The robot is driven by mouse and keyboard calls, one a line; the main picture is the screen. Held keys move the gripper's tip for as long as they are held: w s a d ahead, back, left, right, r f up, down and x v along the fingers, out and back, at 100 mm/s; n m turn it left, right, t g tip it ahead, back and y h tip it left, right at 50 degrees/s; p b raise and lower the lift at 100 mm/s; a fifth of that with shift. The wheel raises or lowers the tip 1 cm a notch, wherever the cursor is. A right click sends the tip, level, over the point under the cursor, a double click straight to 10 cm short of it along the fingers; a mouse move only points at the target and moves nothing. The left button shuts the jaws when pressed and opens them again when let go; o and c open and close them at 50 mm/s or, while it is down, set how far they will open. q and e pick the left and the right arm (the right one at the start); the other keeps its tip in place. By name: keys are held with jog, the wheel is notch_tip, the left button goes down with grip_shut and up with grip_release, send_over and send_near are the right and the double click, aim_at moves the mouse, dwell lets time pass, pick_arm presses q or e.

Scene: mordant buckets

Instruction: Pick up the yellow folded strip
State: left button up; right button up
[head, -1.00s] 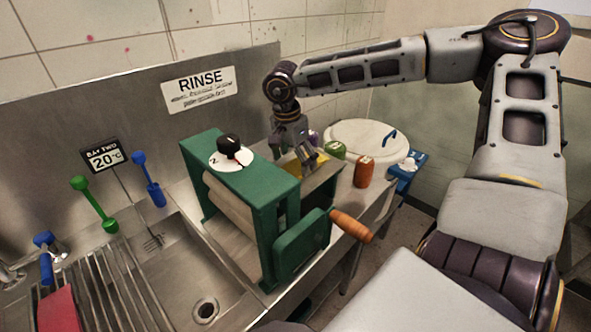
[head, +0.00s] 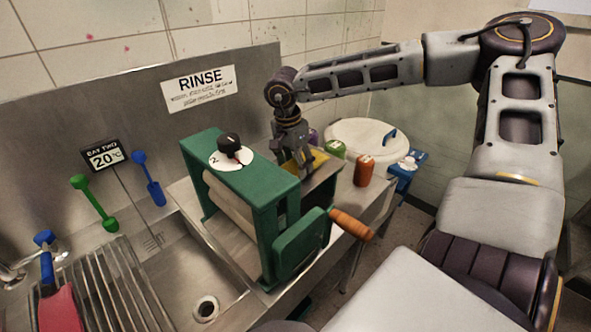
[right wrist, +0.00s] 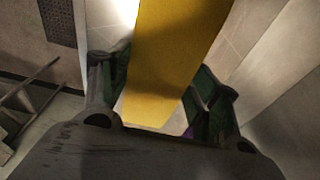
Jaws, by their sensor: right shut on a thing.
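The yellow folded strip (head: 319,158) shows at the right end of the green roller machine, partly hidden by my right gripper (head: 301,163). The gripper points down there, its fingers shut on the strip. In the right wrist view the strip (right wrist: 178,65) is a broad yellow band running up between the two fingers (right wrist: 157,100). The strip's lower part is hidden in the head view. My left gripper is out of view.
The green machine (head: 262,190) with its orange crank handle (head: 351,224) stands close left of the gripper. Green (head: 336,149) and orange (head: 364,170) jars and a white-lidded bucket (head: 368,137) stand to the right. A sink (head: 175,262) lies left.

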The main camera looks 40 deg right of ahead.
aim_at(295, 167)
jog(key=shift+c, duration=0.9)
jog(key=shift+r, duration=0.15)
notch_tip(295, 167, up, 10)
